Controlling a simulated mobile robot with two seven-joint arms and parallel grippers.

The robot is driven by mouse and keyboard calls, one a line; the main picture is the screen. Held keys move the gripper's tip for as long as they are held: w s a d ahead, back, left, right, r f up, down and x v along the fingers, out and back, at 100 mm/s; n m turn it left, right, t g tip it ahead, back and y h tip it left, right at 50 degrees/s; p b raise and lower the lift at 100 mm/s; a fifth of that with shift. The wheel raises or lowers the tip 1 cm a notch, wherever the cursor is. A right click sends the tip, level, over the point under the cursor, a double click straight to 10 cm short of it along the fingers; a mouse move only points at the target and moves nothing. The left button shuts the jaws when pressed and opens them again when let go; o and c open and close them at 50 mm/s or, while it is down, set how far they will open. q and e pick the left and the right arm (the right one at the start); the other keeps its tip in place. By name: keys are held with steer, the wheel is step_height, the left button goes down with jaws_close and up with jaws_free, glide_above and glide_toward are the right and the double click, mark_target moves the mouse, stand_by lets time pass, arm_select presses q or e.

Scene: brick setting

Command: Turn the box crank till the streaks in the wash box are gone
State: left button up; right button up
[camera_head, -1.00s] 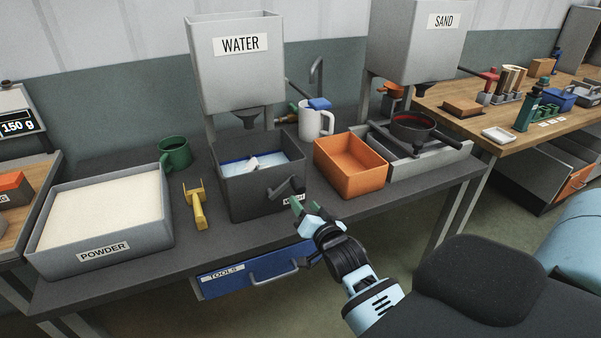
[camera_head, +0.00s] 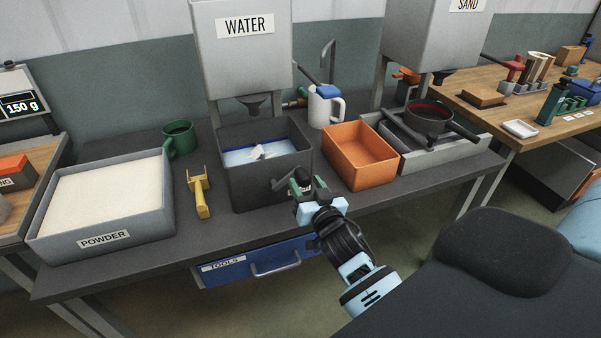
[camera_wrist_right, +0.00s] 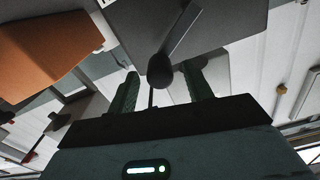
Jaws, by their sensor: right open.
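The dark wash box (camera_head: 240,188) stands on the bench under the water tank. Blue liquid with whitish streaks (camera_head: 260,151) shows inside it. The grey box crank (camera_head: 281,184) sticks out from the box's front right. My right gripper (camera_head: 301,184) is at the crank and partly hides its end. In the right wrist view, the crank's rounded dark knob (camera_wrist_right: 160,72) shows between the two green fingers of my open right gripper (camera_wrist_right: 164,82). I cannot tell whether the fingers touch it. My left gripper is not in view.
An orange bin (camera_head: 358,165) stands close right of the wash box. A yellow tool (camera_head: 201,195) and the powder tray (camera_head: 60,236) lie to the left, with a green mug (camera_head: 179,138) behind. A blue tools drawer (camera_head: 240,266) hangs below the bench edge.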

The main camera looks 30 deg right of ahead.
mark_target(300, 173)
steer(key=shift+x, duration=2.5)
steer(key=shift+c, duration=0.3)
